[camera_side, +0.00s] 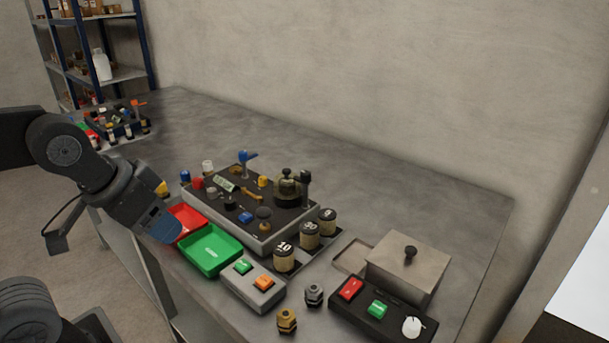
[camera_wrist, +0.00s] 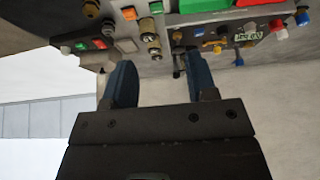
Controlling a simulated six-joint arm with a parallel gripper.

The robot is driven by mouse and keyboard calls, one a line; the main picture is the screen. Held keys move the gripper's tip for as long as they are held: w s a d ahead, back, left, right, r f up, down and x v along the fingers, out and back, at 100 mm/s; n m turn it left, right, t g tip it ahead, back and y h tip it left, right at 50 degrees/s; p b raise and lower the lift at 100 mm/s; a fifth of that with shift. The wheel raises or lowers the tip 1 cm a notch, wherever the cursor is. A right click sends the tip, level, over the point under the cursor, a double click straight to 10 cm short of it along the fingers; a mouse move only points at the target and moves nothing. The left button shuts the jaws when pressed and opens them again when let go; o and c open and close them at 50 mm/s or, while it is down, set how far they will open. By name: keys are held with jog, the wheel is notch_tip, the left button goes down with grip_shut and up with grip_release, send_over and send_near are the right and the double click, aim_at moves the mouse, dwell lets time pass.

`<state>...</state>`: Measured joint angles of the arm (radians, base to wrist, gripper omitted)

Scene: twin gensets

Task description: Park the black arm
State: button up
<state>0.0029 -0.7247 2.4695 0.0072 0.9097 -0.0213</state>
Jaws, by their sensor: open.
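My black arm comes in from the left in the side view, its end tilted down toward the bench. My gripper (camera_side: 165,228) has blue fingers and appears in front of the red tray (camera_side: 187,220) and the green tray (camera_side: 210,250); I cannot tell if it touches either. In the wrist view my gripper (camera_wrist: 160,82) is open, its two blue fingers well apart with nothing held between them. Bench equipment lies beyond the fingertips there.
A panel box (camera_side: 250,238) with knobs and levers stands mid-bench. Around it are a green-and-orange button box (camera_side: 253,286), several numbered cylinders (camera_side: 285,258), hex fittings (camera_side: 287,320), a black control box (camera_side: 380,312) and a lidded grey box (camera_side: 405,265). The bench's back (camera_side: 350,170) is clear.

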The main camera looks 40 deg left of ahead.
jog(key=w+r+n, duration=0.2)
jog(key=w+r, duration=0.3)
jog(key=w, duration=0.3)
jog(key=n+g+y, duration=0.3)
jog(key=n, duration=0.4)
send_over(305, 173)
jog(key=s+d, duration=0.3)
jog(key=d, duration=0.1)
jog(key=shift+t, duration=0.3)
jog(key=x, duration=1.3)
jog(key=shift+s+a+f, duration=0.2)
jog(key=shift+a+f, duration=0.05)
jog(key=shift+c, duration=0.3)
jog(key=c, duration=0.8)
